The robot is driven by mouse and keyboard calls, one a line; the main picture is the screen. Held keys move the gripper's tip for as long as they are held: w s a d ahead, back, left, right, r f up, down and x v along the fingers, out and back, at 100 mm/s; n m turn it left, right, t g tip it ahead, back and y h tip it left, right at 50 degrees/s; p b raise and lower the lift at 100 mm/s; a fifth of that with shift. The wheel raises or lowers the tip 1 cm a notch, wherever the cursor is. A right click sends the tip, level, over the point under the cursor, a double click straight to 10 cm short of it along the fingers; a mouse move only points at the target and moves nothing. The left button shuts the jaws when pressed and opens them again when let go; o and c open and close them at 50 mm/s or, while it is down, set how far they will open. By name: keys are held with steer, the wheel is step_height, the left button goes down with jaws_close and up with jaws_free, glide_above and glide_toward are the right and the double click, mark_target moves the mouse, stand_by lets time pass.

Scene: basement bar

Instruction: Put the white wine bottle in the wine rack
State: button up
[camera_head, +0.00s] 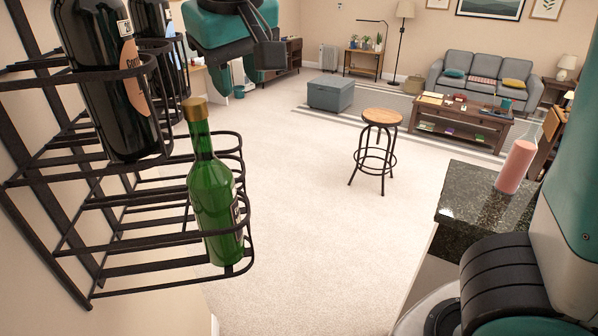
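A green glass bottle with a gold cap (214,186), which looks like the white wine bottle, stands nearly upright in a lower front loop of the black wire wine rack (60,253). A rack wire passes in front of its lower body, and its label is mostly turned away. My gripper (255,62) is at the top of the view, above and to the right of the bottle's cap, apart from it. Its fingertips are seen at an angle and partly overlap, so their opening is unclear. I see nothing held in it.
A pink bottle (516,167) stands on the dark stone counter (470,195) at right. A round stool (380,118) stands on the open carpet. A sofa and coffee table (462,118) are farther back.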

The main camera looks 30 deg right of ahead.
steer(key=s+f+n+g+y, duration=0.4)
steer(key=s+f, duration=0.9)
steer(key=s, duration=0.5)
steer(key=shift+s+a+f+n+y, duration=0.2)
steer(key=shift+a+n+y, duration=0.3)
steer(key=shift+y, duration=0.2)
